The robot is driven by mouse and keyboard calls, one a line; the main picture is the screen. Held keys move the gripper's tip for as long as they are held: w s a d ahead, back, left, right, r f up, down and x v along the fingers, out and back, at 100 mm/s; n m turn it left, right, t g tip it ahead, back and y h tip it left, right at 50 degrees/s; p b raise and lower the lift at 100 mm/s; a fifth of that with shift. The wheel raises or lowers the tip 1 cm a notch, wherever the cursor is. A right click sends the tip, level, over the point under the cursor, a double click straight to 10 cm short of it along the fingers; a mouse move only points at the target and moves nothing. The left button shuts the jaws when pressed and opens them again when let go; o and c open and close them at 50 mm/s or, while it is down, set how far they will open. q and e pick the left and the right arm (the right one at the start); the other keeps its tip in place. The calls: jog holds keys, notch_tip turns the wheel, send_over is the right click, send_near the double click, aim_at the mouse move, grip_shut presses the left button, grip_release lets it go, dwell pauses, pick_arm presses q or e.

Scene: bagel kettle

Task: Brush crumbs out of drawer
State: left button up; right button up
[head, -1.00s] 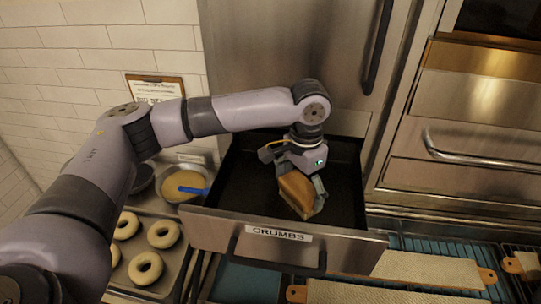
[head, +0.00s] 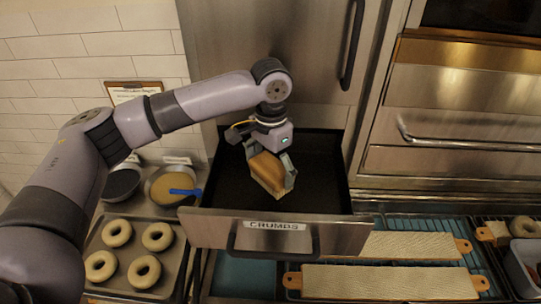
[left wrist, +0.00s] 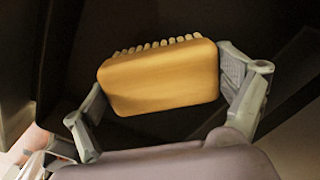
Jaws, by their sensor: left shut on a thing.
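The drawer (head: 320,192), labelled CRUMBS on its metal front, is pulled open with a dark inside. My left gripper (head: 270,178) is shut on a wooden block-shaped brush (head: 265,171) and holds it inside the drawer, around the middle. In the left wrist view the brush (left wrist: 160,80) sits between the two fingers, with a row of pale bristles along its far edge. I cannot make out any crumbs on the dark drawer floor. Whether the bristles touch the floor is hard to tell. My right gripper is not in view.
A tray (head: 170,262) with several bagels lies left of the drawer. Behind it stand a bowl with a blue-handled tool (head: 186,191) and a dark bowl (head: 121,184). Long cloth-covered boards (head: 390,282) lie at front right. Steel oven fronts (head: 455,110) rise at right.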

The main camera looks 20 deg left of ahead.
pick_arm(q)
jog(key=shift+w+r, duration=0.1)
jog(key=shift+r, duration=0.4)
jog(key=shift+a+r, duration=0.2)
jog(key=shift+r, duration=0.35)
jog(key=shift+a+r, duration=0.15)
jog(key=shift+r, duration=0.35)
jog(key=shift+d+r, duration=0.15)
jog(key=shift+r, duration=0.15)
jog(key=shift+d, duration=0.1)
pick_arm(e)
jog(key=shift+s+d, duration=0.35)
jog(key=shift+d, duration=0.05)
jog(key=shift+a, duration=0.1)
